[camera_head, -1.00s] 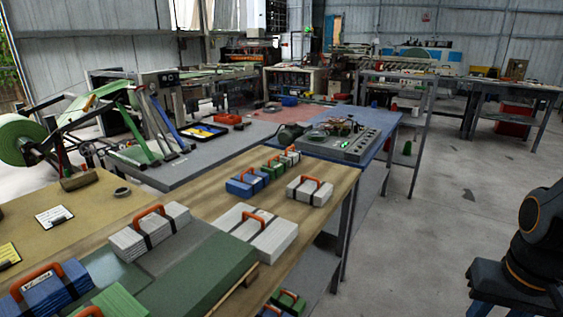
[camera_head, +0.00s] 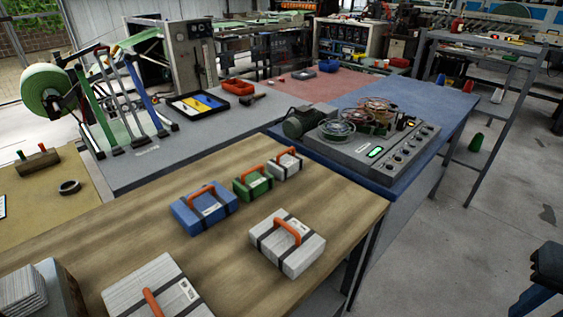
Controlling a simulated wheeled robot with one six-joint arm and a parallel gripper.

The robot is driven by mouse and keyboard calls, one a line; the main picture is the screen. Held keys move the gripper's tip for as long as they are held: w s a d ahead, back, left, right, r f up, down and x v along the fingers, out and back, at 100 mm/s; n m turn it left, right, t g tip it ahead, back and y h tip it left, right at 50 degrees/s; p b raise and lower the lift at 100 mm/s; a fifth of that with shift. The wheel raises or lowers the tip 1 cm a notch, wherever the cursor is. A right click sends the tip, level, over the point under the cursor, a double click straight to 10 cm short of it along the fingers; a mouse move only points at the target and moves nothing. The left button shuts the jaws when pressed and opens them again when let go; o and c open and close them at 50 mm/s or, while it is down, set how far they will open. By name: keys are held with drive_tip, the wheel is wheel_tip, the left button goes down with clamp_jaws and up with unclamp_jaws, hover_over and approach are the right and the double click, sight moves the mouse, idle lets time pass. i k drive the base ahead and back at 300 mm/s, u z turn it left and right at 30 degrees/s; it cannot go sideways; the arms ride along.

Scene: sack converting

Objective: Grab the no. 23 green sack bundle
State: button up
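A small green sack bundle (camera_head: 253,184) with a dark strap, a pale label and an orange handle lies on the wooden table (camera_head: 130,232). It sits between a larger blue bundle (camera_head: 204,208) on its left and a small white bundle (camera_head: 285,165) on its right, in a slanting row. The number on its label is too small to read. My gripper is not in view. Only a dark part, probably of my arm, shows at the lower right edge.
A larger white bundle (camera_head: 287,244) lies nearer, by the table's right edge, and another (camera_head: 158,292) at the front. Behind stands a grey machine (camera_head: 372,148) with a green display on a blue table (camera_head: 432,120). Open floor (camera_head: 470,240) lies to the right.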

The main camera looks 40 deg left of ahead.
sight(255, 181)
drive_tip(key=i, duration=0.95)
drive_tip(key=u, duration=1.65)
drive_tip(key=i, duration=0.25)
drive_tip(key=z, duration=0.3)
